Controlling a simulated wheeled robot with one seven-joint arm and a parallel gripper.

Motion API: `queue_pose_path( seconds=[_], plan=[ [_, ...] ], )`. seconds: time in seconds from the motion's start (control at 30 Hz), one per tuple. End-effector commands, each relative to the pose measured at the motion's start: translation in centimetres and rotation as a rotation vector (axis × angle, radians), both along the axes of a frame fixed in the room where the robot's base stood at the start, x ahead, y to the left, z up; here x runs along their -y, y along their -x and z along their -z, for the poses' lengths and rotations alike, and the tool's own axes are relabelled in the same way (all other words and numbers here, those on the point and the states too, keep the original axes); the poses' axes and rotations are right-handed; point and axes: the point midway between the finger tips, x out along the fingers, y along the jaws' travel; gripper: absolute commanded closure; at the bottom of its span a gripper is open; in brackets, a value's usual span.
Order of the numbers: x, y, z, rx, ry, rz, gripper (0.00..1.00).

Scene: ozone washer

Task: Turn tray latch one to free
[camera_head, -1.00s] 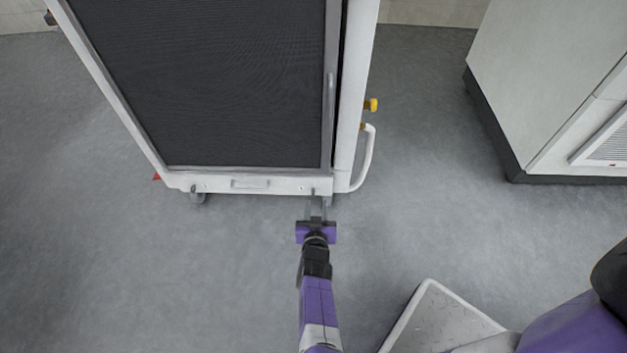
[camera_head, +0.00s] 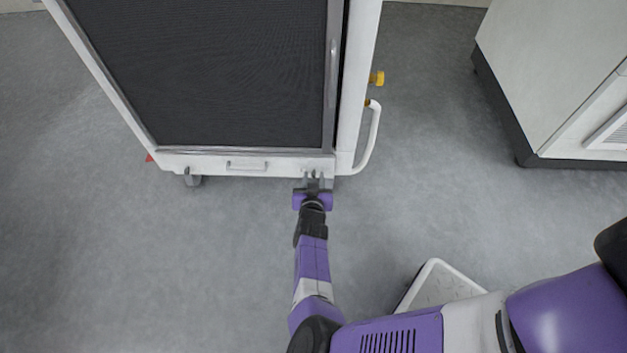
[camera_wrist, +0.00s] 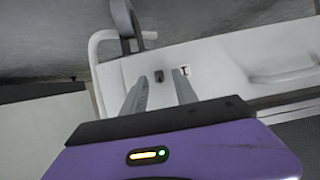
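A small dark knob (camera_wrist: 159,76), which looks like the tray latch, sits on the white lower front panel of the tray cart (camera_head: 210,162). A small white plate with a dark mark (camera_wrist: 184,71) is just right of it in the wrist view. My gripper (camera_wrist: 160,82) is open, its two grey fingers apart, with the knob in the gap between the tips. I cannot tell whether either finger touches it. In the head view my gripper (camera_head: 314,180) is at the panel's lower right corner and largely hides the latch. The latch's turn position is too small to read.
A curved white push bar (camera_head: 371,140) and a yellow knob (camera_head: 377,78) stick out at the cart's right side. A white cabinet (camera_head: 545,70) stands to the right.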

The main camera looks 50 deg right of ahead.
Motion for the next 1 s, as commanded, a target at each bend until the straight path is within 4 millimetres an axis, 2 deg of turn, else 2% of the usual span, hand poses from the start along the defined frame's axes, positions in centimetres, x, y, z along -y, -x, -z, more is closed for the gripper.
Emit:
queue_pose_path(
  seconds=[0.17, 0.37, 0.77, 1.0],
  plan=[
    [-0.01, -0.01, -0.04, 0.0, 0.0, -0.001, 0.65],
    [-0.03, -0.01, -0.04, 0.0, 0.0, -0.001, 1.0],
    [0.02, 0.06, -0.17, 0.019, -0.015, -0.002, 1.0],
    [0.19, 0.27, -0.34, 0.111, -0.088, -0.005, 1.0]
  ],
)
